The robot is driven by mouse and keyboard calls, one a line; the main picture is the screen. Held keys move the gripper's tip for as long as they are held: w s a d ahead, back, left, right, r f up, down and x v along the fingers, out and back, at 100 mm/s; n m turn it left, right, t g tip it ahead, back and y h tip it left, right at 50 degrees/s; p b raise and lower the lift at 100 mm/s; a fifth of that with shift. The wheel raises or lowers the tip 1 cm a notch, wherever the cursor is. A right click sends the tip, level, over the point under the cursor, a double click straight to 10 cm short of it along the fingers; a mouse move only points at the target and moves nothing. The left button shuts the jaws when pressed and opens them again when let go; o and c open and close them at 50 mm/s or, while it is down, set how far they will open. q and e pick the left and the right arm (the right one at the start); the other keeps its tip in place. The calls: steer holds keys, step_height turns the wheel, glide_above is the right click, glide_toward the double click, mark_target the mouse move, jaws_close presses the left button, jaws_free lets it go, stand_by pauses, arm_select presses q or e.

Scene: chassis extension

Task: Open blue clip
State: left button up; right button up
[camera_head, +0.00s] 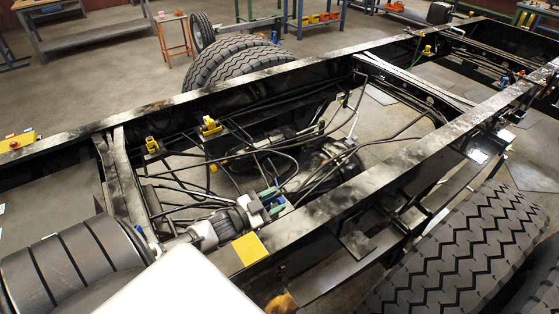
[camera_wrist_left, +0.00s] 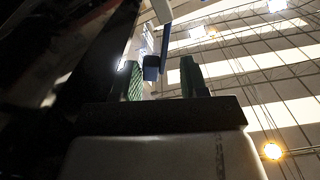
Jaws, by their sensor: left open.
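My left gripper (camera_head: 272,197) has green fingertips and is open beside the inner face of the near black chassis rail. A small blue clip (camera_head: 277,209) shows right at its fingertips, partly hidden by them. In the left wrist view my left gripper (camera_wrist_left: 162,80) has its two green fingers apart. The dark blue clip (camera_wrist_left: 151,68) appears between them, nearer the left finger, with paler parts above it. I cannot tell whether a finger touches it. My right gripper is not in view.
Black hoses and cables (camera_head: 230,155) run between the rails around my gripper. A yellow block (camera_head: 249,248) sits on the near rail (camera_head: 320,210). Yellow clips (camera_head: 210,126) are at the far rail. Big tyres (camera_head: 455,255) stand at lower right.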

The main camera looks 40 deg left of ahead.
arm_select(q)
steer(key=shift+b+v, duration=0.4)
steer(key=shift+v, duration=2.35)
steer(key=shift+d, duration=0.1)
